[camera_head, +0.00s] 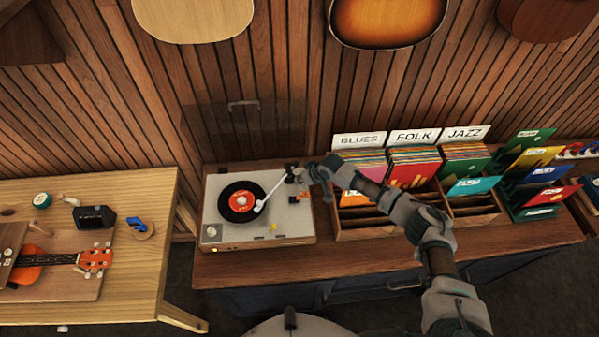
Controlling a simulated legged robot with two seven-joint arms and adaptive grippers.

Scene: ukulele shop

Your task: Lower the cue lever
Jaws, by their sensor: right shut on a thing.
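A turntable (222,229) with a silver top and wooden base stands on the brown cabinet. A black record (231,213) with a red label lies on its platter. The white tonearm (271,194) reaches from the back right, with its head over the record's right side. I cannot tell whether the needle touches. My right gripper (297,177) is shut at the tonearm's base, at the turntable's right rear, on what appears to be the cue lever. The lever is small and mostly hidden by the fingers. My left gripper is not in view.
A wooden record crate (358,233) with sleeves under Blues, Folk and Jazz signs stands right of the turntable, beneath my right arm. A clear raised lid (240,128) stands behind it. A light wooden table (135,283) with a ukulele (62,262) is at left.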

